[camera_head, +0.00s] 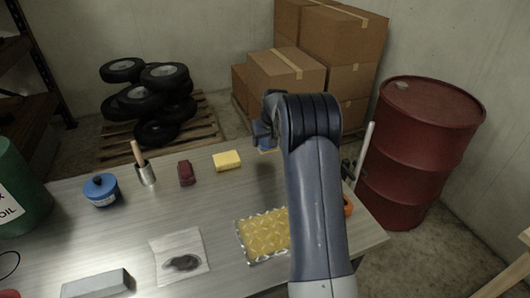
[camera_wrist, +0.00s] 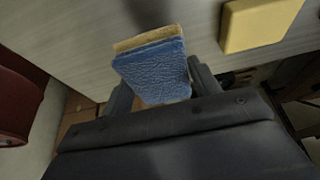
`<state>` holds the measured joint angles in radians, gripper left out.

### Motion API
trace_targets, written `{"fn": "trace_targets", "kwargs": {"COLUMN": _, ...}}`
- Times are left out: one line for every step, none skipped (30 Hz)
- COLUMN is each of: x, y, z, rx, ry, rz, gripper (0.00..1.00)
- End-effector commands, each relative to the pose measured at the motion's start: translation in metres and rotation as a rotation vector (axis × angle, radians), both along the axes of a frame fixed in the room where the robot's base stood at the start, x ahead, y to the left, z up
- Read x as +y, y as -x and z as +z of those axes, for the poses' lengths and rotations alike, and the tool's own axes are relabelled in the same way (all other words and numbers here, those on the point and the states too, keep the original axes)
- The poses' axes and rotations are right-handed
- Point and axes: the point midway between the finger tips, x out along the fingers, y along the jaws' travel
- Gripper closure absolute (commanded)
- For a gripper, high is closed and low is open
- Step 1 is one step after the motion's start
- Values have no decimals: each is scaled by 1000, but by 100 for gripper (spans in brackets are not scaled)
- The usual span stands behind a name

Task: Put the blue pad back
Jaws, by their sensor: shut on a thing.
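The blue pad (camera_wrist: 152,75) has a textured blue face and a tan layer along its far edge. In the wrist view it sits between the two fingers of my gripper (camera_wrist: 160,86), which is shut on it. In the wrist view the pad appears above the table top, tilted. A yellow block (camera_head: 227,160) lies on the table left of the gripper; it also shows in the wrist view (camera_wrist: 258,22).
A red drum (camera_head: 420,150) stands right.

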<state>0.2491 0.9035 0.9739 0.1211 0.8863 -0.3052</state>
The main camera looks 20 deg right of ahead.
Motion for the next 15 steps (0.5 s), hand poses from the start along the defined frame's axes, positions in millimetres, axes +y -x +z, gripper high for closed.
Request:
{"fn": "trace_targets", "kwargs": {"x": 0, "y": 0, "z": -8, "rx": 2, "ry": 0, "rz": -1, "gripper": 63}}
{"fn": "trace_targets", "kwargs": {"x": 0, "y": 0, "z": -11, "rx": 2, "ry": 0, "rz": -1, "gripper": 63}}
{"fn": "trace_targets", "kwargs": {"x": 0, "y": 0, "z": -15, "rx": 1, "ry": 0, "rz": -1, "gripper": 63}}
{"fn": "trace_targets", "kwargs": {"x": 0, "y": 0, "z": -17, "rx": 0, "ry": 0, "rz": 0, "gripper": 63}}
{"fn": "trace_targets", "kwargs": {"x": 0, "y": 0, "z": -19, "rx": 0, "ry": 0, "rz": 0, "gripper": 63}}
{"fn": "trace_targets", "kwargs": {"x": 0, "y": 0, "z": -22, "rx": 0, "ry": 0, "rz": -1, "gripper": 63}}
{"fn": "trace_targets", "kwargs": {"x": 0, "y": 0, "z": -24, "rx": 1, "ry": 0, "rz": -1, "gripper": 63}}
{"fn": "trace_targets", "kwargs": {"x": 0, "y": 0, "z": -27, "rx": 1, "ry": 0, "rz": -1, "gripper": 63}}
{"fn": "trace_targets", "kwargs": {"x": 0, "y": 0, "z": -32, "rx": 1, "ry": 0, "rz": -1, "gripper": 63}}
{"fn": "trace_targets", "kwargs": {"x": 0, "y": 1, "z": -36, "rx": 2, "ry": 0, "rz": -1, "gripper": 63}}
{"fn": "trace_targets", "kwargs": {"x": 0, "y": 1, "z": -40, "rx": 2, "ry": 0, "rz": -1, "gripper": 63}}
{"fn": "trace_targets", "kwargs": {"x": 0, "y": 1, "z": -47, "rx": 2, "ry": -1, "rz": -1, "gripper": 63}}
{"fn": "trace_targets", "kwargs": {"x": 0, "y": 1, "z": -51, "rx": 3, "ry": -1, "rz": -1, "gripper": 63}}
{"fn": "trace_targets", "kwargs": {"x": 0, "y": 1, "z": -54, "rx": 1, "ry": -1, "rz": -1, "gripper": 63}}
{"fn": "trace_targets", "kwargs": {"x": 0, "y": 0, "z": -56, "rx": 0, "ry": 0, "rz": -1, "gripper": 63}}
